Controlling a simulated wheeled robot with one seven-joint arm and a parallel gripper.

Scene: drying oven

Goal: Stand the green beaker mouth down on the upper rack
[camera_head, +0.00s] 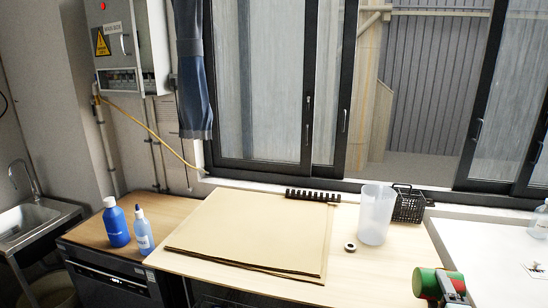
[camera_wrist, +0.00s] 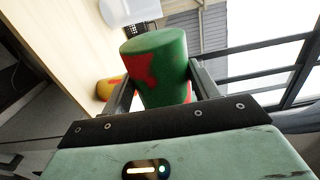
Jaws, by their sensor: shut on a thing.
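My gripper (camera_wrist: 161,76) is shut on a green beaker (camera_wrist: 160,60) with red patches, its fingers on either side of the wall. In the wrist view a closed, flat green end of the beaker faces up and away from the palm. The other end is hidden by the gripper. In the head view the beaker (camera_head: 427,283) is at the lower right, in the air by the table's front edge, lying roughly sideways. No upper rack can be made out in either view.
The wooden table (camera_head: 370,270) holds a brown board (camera_head: 250,230), a clear container (camera_head: 375,215), a tape roll (camera_head: 350,246) and a black basket (camera_head: 409,205). Blue bottles (camera_head: 117,224) stand at the left above a dark appliance (camera_head: 110,275). A white table (camera_head: 490,255) is at the right.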

